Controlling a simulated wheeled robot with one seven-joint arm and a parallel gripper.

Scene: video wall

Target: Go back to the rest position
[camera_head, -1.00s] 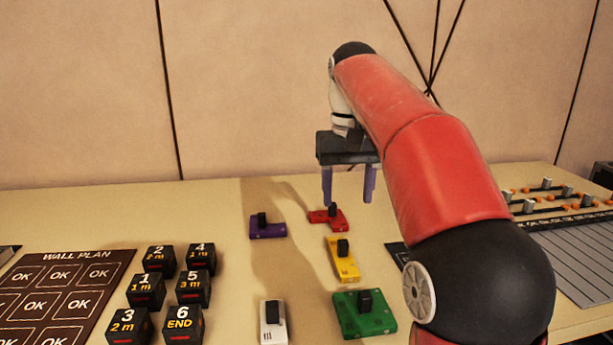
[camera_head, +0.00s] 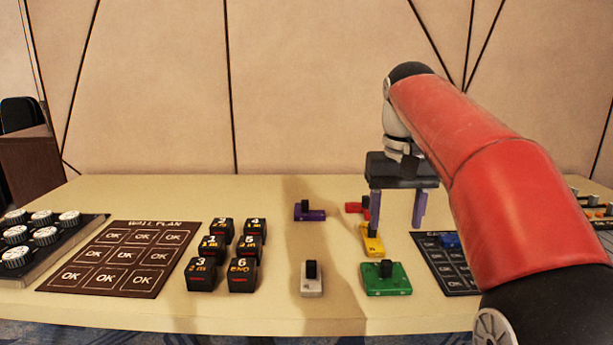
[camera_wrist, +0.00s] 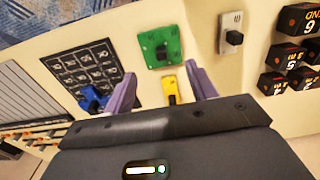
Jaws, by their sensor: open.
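My gripper (camera_head: 397,212) is open and empty. It hangs above the table (camera_head: 130,314), over the area of the coloured pieces, with its two purple fingers apart and pointing down. In the wrist view my gripper (camera_wrist: 162,95) frames the yellow piece (camera_wrist: 177,86) from above, with nothing held between the fingers. In the head view the yellow piece (camera_head: 373,242) is partly behind a finger. The arm reaches in from the right.
Red (camera_head: 356,207), purple (camera_head: 309,212), green (camera_head: 387,283) and white (camera_head: 312,282) pieces lie on the table. Several black numbered cubes (camera_head: 242,276) and the wall plan board (camera_head: 116,258) are left. A dark board (camera_head: 450,276) with a blue piece (camera_wrist: 90,99) lies right. The wall is behind.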

